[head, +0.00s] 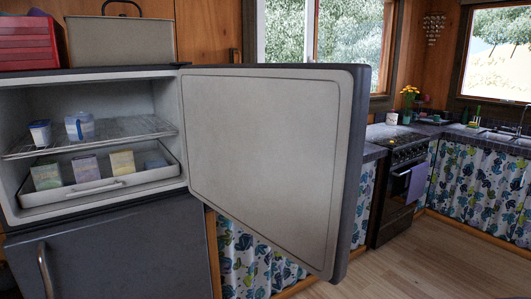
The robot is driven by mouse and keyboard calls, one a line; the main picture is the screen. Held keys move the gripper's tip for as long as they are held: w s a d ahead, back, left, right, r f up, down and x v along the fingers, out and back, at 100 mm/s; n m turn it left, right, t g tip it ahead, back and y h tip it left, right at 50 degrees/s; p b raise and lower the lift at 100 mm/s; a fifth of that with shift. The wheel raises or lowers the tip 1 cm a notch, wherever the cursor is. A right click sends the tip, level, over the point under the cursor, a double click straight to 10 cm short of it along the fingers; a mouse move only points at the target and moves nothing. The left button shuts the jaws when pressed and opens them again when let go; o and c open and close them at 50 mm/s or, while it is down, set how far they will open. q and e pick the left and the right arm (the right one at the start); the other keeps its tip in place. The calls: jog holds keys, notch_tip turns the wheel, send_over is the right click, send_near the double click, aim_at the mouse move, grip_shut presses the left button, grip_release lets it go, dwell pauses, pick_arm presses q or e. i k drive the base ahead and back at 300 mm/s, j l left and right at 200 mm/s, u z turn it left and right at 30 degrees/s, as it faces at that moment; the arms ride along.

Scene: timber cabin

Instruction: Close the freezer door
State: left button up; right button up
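The freezer door (262,160) stands wide open in the head view, hinged at the right side of the freezer compartment (95,95). Its pale inner panel faces me, and its dark edge is at the right. Inside, a wire shelf (115,131) holds a small tub (40,133) and a blue-and-white container (80,125). Below it, a white drawer (70,193) holds several small boxes. The handle on the door's outer face is hidden. Neither of my grippers is in view.
The lower fridge door (110,255) is shut, with its handle (45,270) at the left. A red box (28,42) and a beige case (120,41) sit on top. A stove (398,180) and curtained counters stand behind the door. Wooden floor (425,265) is clear at the lower right.

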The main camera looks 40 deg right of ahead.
aim_at(277, 149)
jog(key=i+l+u, duration=0.15)
jog(key=l, duration=0.8)
jog(key=i+l+u, duration=0.15)
jog(key=l, duration=0.8)
jog(key=l+u, duration=0.15)
jog(key=l, duration=0.85)
